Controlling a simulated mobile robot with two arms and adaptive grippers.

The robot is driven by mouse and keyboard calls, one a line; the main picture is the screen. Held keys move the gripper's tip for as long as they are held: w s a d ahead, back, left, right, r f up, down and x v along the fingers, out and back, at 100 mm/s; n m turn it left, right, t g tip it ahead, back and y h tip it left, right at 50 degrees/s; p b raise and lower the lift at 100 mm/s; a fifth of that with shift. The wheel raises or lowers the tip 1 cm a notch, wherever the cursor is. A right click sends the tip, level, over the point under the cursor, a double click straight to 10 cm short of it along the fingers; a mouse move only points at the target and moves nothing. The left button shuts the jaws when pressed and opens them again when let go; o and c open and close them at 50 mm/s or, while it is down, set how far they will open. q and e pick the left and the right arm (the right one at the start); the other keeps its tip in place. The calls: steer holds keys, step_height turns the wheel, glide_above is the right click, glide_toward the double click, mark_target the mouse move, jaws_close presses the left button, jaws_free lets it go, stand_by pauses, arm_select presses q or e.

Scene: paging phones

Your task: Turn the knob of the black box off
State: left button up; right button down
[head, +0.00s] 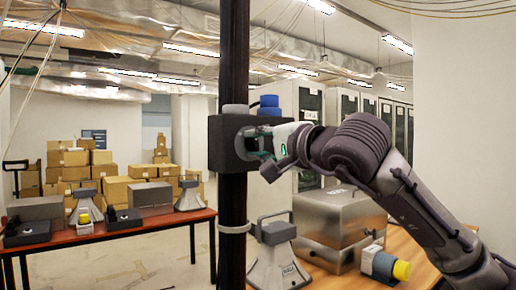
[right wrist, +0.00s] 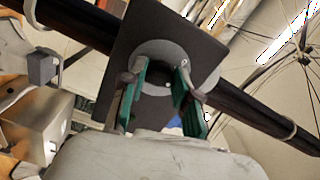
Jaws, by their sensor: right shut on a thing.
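The black box (head: 222,135) is fixed on a dark vertical pole (head: 234,60) in the middle of the head view. In the right wrist view the box's dark face (right wrist: 135,38) carries a round grey disc (right wrist: 165,48). The green-padded fingers of my right gripper (right wrist: 165,85) stand on both sides of the dark knob (right wrist: 156,76) at the disc's middle, and are shut on it. The knob's setting cannot be made out. My left gripper is not in view.
A wooden table (head: 408,262) below my right arm holds a metal box (head: 340,222), a grey horn speaker (head: 275,262) and a yellow-ended device (head: 385,264). A red-brown table (head: 150,222) with more devices stands left. Cardboard boxes (head: 120,188) are stacked behind.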

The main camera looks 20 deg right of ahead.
steer(key=n, duration=0.6)
steer(key=shift+f, duration=0.2)
steer(key=shift+n, duration=0.4)
steer(key=c, duration=0.8)
jaws_free()
steer(key=shift+c, duration=0.2)
steer(key=shift+r, duration=0.1)
steer(key=v, duration=1.2)
